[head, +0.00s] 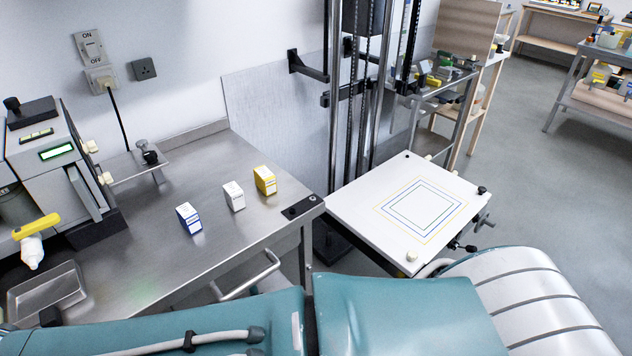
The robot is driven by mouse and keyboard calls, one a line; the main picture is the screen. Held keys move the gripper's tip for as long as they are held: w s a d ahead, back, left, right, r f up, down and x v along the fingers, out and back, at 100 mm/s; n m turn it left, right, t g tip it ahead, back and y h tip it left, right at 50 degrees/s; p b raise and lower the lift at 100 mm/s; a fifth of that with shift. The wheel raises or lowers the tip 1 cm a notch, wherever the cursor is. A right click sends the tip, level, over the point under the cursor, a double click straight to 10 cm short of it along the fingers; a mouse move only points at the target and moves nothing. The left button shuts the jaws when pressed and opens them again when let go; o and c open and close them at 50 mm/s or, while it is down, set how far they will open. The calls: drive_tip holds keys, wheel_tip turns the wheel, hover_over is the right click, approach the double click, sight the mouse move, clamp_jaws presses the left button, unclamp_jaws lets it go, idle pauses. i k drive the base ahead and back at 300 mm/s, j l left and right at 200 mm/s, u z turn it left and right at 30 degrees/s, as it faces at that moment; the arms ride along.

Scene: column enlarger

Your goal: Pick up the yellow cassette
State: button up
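The yellow cassette (264,180) is a small upright box with a white label on its front. It stands on the steel bench (185,262), near the bench's right end. It is the rightmost of three similar boxes in a slanting row, and nothing touches it. A white cassette (233,196) stands just left of it, and a blue and white cassette (189,218) stands further left and nearer. My gripper is not in view.
A grey machine (60,165) and a shallow metal tray (45,290) occupy the bench's left side. A white board (410,212) with nested coloured squares lies right of the bench, beside tall dark columns (363,100). Bench surface around the cassettes is clear.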

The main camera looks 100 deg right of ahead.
sight(265, 179)
drive_tip(key=z, duration=2.95)
drive_tip(key=i+l+u, duration=0.55)
drive_tip(key=l+u, duration=0.3)
drive_tip(key=i+l+u, duration=0.15)
drive_tip(key=l+u, duration=0.15)
drive_tip(key=l, duration=0.25)
drive_tip(key=i+l+u, duration=0.1)
drive_tip(key=l+u, duration=0.45)
drive_tip(key=l, duration=0.3)
